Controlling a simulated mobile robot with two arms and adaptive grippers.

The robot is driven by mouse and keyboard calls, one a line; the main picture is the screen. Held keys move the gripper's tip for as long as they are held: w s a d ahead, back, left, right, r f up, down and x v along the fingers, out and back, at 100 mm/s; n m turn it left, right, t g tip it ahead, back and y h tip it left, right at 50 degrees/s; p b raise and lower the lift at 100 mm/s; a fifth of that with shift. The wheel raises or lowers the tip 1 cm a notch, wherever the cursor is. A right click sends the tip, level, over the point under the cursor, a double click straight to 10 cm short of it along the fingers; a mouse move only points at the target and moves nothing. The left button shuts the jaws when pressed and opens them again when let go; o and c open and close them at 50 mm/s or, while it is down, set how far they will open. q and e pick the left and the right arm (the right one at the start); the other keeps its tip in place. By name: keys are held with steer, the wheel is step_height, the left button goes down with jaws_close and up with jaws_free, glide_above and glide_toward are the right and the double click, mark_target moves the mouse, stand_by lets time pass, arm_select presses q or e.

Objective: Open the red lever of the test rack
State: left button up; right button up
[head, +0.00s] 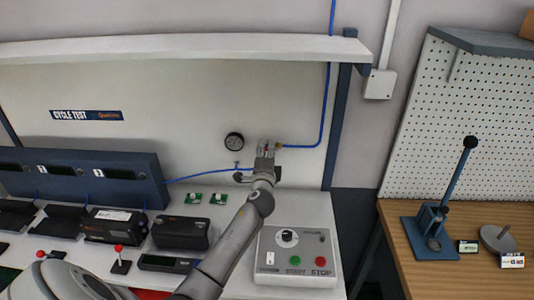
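My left gripper (265,147) is in front of the white back panel of the test rack, where the blue air line meets a brass fitting (279,146). A small reddish patch, possibly the red lever, shows between its fingertips. The gripper hides most of what is there, so I cannot tell whether it touches the lever or whether its fingers are shut. A round black pressure gauge (234,142) is just left of the gripper. My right gripper is not in view.
A control box (301,261) with green and red buttons stands right of my forearm. Black devices (181,232) and small red-knobbed sticks (119,252) stand to the left. A shelf (180,47) overhangs the bench. A blue lever press (437,222) stands on the wooden table.

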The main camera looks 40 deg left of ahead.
arm_select(q)
steer(key=v, duration=1.2)
steer(key=shift+s+f, duration=0.1)
steer(key=shift+f, duration=0.05)
stand_by(0.5)
